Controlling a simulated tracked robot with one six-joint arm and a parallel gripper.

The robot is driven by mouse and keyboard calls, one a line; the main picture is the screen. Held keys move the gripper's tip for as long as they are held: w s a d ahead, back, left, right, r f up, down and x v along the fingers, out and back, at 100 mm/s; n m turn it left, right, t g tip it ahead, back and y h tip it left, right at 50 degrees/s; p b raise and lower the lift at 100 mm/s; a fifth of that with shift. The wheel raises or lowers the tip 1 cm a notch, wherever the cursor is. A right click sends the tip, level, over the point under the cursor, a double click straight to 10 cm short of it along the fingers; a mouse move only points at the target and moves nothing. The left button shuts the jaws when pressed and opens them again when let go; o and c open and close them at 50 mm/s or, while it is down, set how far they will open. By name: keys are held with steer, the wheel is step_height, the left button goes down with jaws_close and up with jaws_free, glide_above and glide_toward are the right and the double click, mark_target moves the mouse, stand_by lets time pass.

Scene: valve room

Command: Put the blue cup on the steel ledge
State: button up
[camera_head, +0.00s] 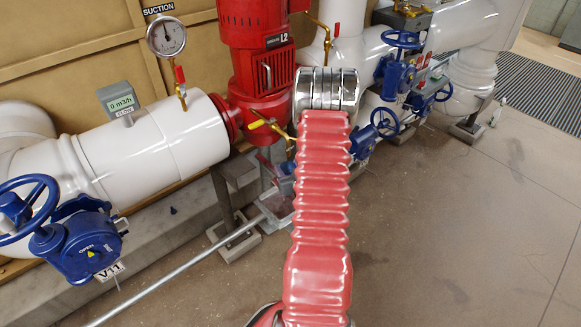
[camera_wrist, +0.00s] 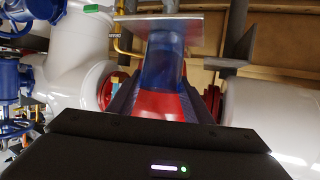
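The see-through blue cup (camera_wrist: 164,62) is between the fingers of my gripper (camera_wrist: 165,88) in the wrist view, which looks upside down. The fingers run in to both sides of the cup, with no clear gap at their tips. A flat grey plate, the steel ledge (camera_wrist: 135,23), overlaps the cup's base end. I cannot tell whether the cup touches it or is just above it. In the head view, the ledge (camera_head: 275,215) shows low beside the pump, with a bluish patch at its back.
The red pump (camera_head: 262,60) stands close behind the ledge, between white pipes (camera_head: 180,135). A blue valve wheel (camera_head: 25,210) is at left, and more blue valves (camera_head: 398,75) are at right. A thin metal rod (camera_head: 180,270) crosses at lower left. The floor (camera_head: 470,230) at right is clear.

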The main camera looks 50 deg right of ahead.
steer(key=o, duration=0.5)
steer(key=shift+s, duration=0.15)
steer(key=shift+c, duration=0.2)
steer(key=shift+r, duration=0.1)
steer(key=v, duration=1.2)
